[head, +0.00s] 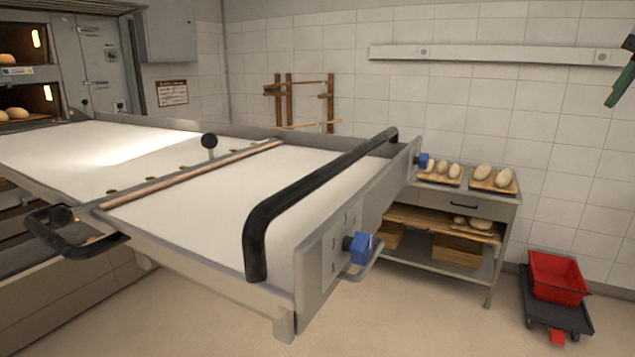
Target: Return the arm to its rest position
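Neither of my arms nor grippers shows clearly in the head view, so their pose and finger state are hidden. A long loader (240,197) with a pale flat belt stands in front of the ovens at left and fills the middle of the view. It has a black bar handle (300,198) across its near end. Blue knobs (359,248) sit at its end corners, and a black side handle (75,237) is at the left. The belt is bare.
A metal table (490,208) with loaves (481,172) on boards stands against the tiled wall. A red crate (557,277) sits on a dark dolly at lower right. A partly cut-off dark and green object (619,86) is at upper right. The floor before the loader is clear.

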